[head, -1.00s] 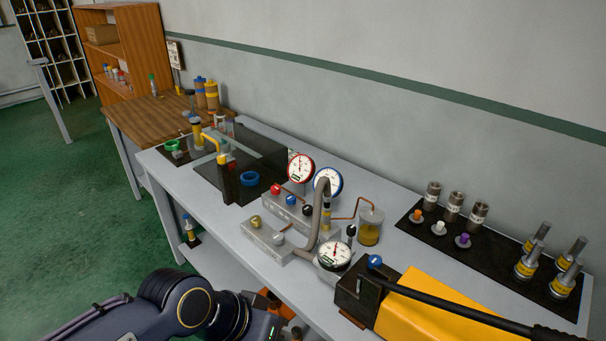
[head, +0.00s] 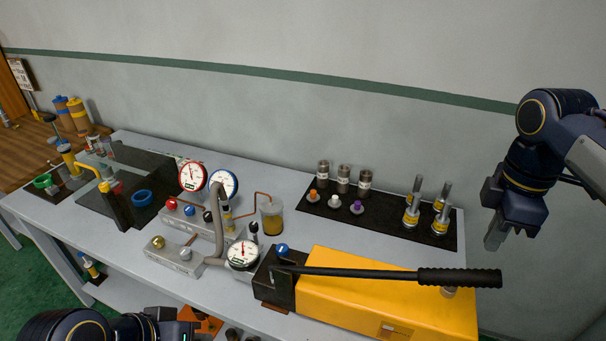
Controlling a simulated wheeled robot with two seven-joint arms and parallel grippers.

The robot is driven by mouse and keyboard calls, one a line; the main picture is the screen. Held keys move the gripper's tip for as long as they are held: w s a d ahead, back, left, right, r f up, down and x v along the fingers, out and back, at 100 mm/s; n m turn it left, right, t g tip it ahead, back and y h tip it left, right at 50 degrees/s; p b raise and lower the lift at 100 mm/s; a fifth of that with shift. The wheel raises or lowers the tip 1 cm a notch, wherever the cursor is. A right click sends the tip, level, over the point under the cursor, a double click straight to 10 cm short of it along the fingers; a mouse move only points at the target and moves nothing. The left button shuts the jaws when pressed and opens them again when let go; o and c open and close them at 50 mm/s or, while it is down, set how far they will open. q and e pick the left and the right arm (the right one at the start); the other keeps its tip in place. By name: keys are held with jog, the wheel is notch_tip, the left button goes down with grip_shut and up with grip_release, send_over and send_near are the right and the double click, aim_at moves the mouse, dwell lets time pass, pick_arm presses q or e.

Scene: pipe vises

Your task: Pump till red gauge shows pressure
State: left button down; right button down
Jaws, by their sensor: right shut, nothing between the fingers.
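The red-rimmed gauge (head: 192,176) stands on the grey valve block (head: 190,222) beside a blue-rimmed gauge (head: 224,184). The red gauge's needle is too small to read surely. The yellow hand pump (head: 380,305) lies at the front right of the bench. Its black lever (head: 370,273) lies nearly level, with the ribbed grip (head: 460,278) at the right. A third gauge (head: 243,255) stands left of the pump. My right gripper (head: 493,238) is shut and empty, pointing down above and beyond the grip, apart from it. My left arm shows at the bottom left; its fingers are not visible.
A black mat (head: 385,216) behind the pump holds metal cylinders, coloured plugs and yellow-banded fittings. A cup of amber liquid (head: 271,217) stands behind the third gauge. A dark clear shield (head: 115,190) and a blue ring (head: 142,198) are at the left. The bench ends at the right.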

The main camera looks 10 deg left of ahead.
aim_at(474, 273)
jog(key=shift+f, duration=0.5)
notch_tip(474, 273, down, 5)
jog(key=b, duration=0.5)
jog(key=shift+f, duration=0.2)
